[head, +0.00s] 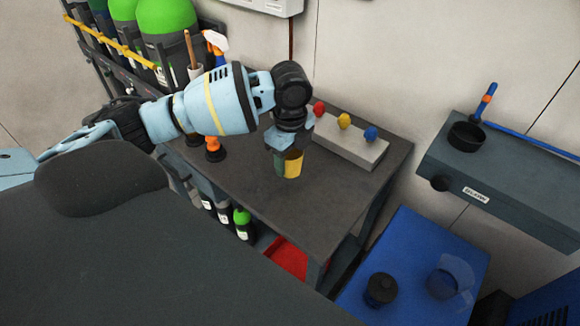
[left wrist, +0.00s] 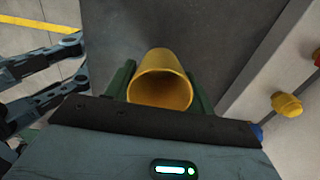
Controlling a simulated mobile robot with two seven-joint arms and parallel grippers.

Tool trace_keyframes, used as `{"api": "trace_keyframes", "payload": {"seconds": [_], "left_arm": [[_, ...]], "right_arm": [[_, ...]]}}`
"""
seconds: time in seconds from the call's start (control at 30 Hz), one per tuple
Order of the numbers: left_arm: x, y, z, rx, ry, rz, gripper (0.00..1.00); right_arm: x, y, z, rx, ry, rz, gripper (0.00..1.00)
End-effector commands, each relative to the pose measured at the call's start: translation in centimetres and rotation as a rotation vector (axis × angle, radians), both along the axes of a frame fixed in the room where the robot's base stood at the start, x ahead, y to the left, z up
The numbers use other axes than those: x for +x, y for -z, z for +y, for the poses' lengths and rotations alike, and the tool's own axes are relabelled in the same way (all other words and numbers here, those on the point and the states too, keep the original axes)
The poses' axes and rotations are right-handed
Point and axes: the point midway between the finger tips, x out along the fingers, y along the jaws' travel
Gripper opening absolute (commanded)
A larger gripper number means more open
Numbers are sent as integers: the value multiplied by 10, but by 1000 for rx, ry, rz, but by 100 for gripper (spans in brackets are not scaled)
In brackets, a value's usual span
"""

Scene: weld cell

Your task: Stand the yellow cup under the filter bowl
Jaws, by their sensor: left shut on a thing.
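The yellow cup (head: 294,163) is in my left gripper (head: 283,148), over the dark bench in the head view. The cup looks about upright; I cannot tell whether its base touches the bench top. In the left wrist view the cup (left wrist: 160,75) sits between the two green fingers of my left gripper (left wrist: 160,88), its open mouth toward the camera. I cannot tell for sure which thing is the filter bowl; a clear bowl-like shape (head: 451,277) shows over the blue surface at lower right. My right gripper is not in view.
The dark bench (head: 330,205) has free room in front of the cup. A grey block (head: 350,148) with red, yellow and blue knobs stands behind. A grey wall unit (head: 510,185) juts out at right, above a blue surface (head: 405,245) with a black pot (head: 380,289).

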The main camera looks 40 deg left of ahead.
Motion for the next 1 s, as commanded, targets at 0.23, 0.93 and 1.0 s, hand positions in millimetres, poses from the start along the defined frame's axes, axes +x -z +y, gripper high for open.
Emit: {"api": "trace_keyframes", "payload": {"seconds": [0.23,0.93,1.0], "left_arm": [[-2,33,0,2,2,6,32],[-2,36,0,1,2,5,76],[-2,36,0,1,2,5,76]], "right_arm": [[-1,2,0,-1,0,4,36],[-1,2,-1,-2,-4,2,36],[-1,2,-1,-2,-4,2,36]]}}
